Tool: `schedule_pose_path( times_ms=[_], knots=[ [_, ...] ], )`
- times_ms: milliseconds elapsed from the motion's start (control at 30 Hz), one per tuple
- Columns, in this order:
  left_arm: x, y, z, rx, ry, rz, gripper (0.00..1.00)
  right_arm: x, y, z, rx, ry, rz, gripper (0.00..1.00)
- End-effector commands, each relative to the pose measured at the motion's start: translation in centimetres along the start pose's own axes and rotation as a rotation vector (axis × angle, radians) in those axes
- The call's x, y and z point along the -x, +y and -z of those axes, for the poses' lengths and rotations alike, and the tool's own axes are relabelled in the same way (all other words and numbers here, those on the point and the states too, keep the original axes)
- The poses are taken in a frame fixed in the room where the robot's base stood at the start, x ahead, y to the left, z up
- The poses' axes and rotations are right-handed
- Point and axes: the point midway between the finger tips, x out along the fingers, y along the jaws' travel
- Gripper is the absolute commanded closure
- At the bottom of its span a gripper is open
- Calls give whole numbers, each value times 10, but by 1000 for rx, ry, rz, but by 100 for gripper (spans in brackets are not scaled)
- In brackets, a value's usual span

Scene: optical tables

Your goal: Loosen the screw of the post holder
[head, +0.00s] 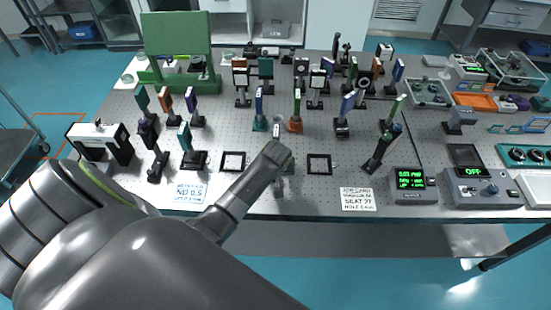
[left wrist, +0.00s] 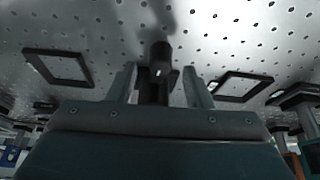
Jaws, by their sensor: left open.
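My left arm reaches across the front of the optical table, and its gripper (head: 283,168) is over the front middle of the board, between two black square frames. In the left wrist view the two fingers (left wrist: 160,88) are open, one on each side of a dark upright post holder (left wrist: 152,92). A dark round part, which looks like its screw (left wrist: 161,58), shows between and just beyond the fingertips. I cannot tell whether either finger touches it. In the head view my gripper hides most of the post holder. My right gripper is not in view.
Black square frames lie left (head: 232,161) and right (head: 319,164) of the gripper. Label cards (head: 357,199) lie along the front edge. Control boxes (head: 413,184) stand at the right.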

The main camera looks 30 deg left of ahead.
Motion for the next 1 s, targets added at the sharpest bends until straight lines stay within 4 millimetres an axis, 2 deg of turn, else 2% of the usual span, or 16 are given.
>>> schedule_pose_path(
  times_ms=[700,900,1000],
  knots=[
    [120,0,0,0,4,-3,54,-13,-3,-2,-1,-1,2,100],
    [147,0,0,1,2,-2,54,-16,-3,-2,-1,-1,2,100],
    [154,0,0,1,1,-1,54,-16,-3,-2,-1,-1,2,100]
  ],
)
